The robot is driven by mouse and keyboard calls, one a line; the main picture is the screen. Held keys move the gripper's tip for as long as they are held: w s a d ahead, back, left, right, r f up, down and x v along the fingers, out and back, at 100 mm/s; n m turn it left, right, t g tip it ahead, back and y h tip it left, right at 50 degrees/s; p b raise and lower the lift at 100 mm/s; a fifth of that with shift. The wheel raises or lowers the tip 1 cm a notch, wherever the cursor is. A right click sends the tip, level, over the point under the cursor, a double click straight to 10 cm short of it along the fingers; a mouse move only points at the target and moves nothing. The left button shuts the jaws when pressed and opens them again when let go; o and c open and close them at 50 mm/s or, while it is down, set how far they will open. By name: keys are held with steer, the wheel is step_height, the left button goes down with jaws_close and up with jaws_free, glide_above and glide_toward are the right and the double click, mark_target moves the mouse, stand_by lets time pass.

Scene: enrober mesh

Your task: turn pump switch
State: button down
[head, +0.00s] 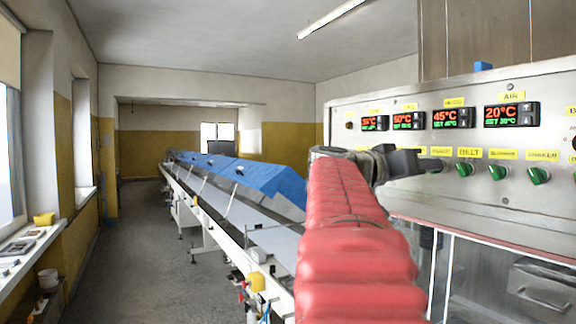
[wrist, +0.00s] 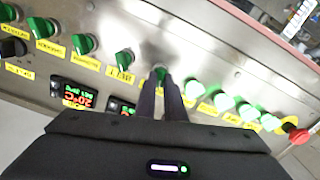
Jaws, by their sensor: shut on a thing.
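A row of green rotary switches runs along the steel control panel (head: 400,120), with yellow labels above them in the head view. My gripper (wrist: 165,82) is shut on one green switch (wrist: 160,72) in the wrist view, with its two dark fingers close together at the knob. The label of this switch is too blurred or hidden to read, so I cannot tell whether it is the pump switch. In the head view my gripper (head: 408,163) reaches the panel from the left and hides the switch it holds. A free green switch (head: 467,168) shows to its right.
Neighbouring switches (wrist: 124,57) stand close on both sides of my fingers. A red button (wrist: 297,134) is at the row's right end in the wrist view. Lit temperature displays (head: 511,115) sit above the switches. A conveyor with blue covers (head: 270,182) runs along the left.

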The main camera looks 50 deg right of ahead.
steer(key=shift+w+n, duration=0.15)
steer(key=shift+n, duration=1.35)
steer(key=c, duration=1.8)
jaws_free()
steer(key=shift+c, duration=0.2)
steer(key=v, duration=1.3)
steer(key=shift+w+a, duration=0.2)
steer(key=shift+a, duration=0.1)
